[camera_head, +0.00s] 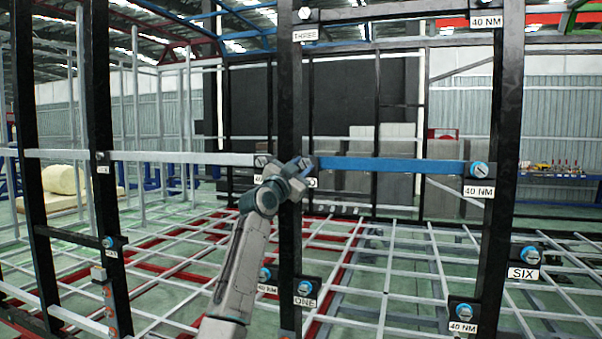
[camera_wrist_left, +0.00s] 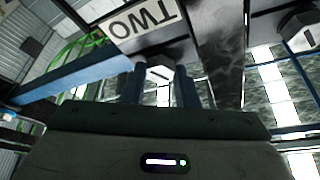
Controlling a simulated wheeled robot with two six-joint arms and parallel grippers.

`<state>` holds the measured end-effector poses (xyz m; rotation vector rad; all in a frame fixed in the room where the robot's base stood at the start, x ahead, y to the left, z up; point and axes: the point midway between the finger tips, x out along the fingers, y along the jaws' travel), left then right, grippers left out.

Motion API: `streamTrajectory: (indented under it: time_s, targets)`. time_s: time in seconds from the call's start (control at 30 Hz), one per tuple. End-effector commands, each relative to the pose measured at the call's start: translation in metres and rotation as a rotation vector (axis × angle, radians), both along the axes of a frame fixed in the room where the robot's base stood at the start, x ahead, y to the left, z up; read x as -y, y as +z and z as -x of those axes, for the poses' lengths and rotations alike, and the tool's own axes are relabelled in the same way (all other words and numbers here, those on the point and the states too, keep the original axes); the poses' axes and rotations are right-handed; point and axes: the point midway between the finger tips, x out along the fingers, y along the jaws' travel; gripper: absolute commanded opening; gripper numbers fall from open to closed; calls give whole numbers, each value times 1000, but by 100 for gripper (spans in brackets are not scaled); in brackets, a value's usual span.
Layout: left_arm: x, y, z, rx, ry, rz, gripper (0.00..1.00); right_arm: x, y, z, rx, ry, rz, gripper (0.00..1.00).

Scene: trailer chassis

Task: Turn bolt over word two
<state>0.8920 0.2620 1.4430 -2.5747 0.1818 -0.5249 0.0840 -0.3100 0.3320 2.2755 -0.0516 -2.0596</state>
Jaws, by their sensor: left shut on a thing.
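In the left wrist view the white label with the word TWO (camera_wrist_left: 142,25) appears upside down on a dark plate. The grey hex bolt (camera_wrist_left: 159,71) beside that word sits between the two blue fingers of my left gripper (camera_wrist_left: 160,88), which is shut on it. In the head view my left gripper (camera_head: 300,166) is up at the middle black post, where the blue bar meets it. It hides most of the label and the bolt there. My right gripper is in neither view.
Another bolt (camera_wrist_left: 299,36) is near the right of the wrist view. The middle post also carries the labels THREE (camera_head: 305,36) and ONE (camera_head: 306,302). The blue bar (camera_head: 400,166) runs right to a bolt over a 40 NM label (camera_head: 479,192). SIX (camera_head: 522,273) is farther right.

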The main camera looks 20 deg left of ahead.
Motion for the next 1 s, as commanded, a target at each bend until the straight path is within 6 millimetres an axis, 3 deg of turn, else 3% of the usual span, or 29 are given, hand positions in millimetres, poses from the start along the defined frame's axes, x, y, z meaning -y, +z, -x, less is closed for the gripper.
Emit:
streamTrajectory:
  time_s: [0.1, 0.13, 0.23, 0.63, 1.0]
  targets:
    - [0, -1, 0, -3, -1, 0, 4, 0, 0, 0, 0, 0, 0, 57]
    - [0, -1, 0, -3, -1, 0, 31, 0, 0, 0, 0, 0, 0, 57]
    - [0, -1, 0, -2, 0, 0, 49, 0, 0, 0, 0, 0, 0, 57]
    - [-2, -5, 6, 0, 2, -1, 49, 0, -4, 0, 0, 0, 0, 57]
    - [-16, -28, 62, 1, 1, -1, 49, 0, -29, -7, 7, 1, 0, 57]
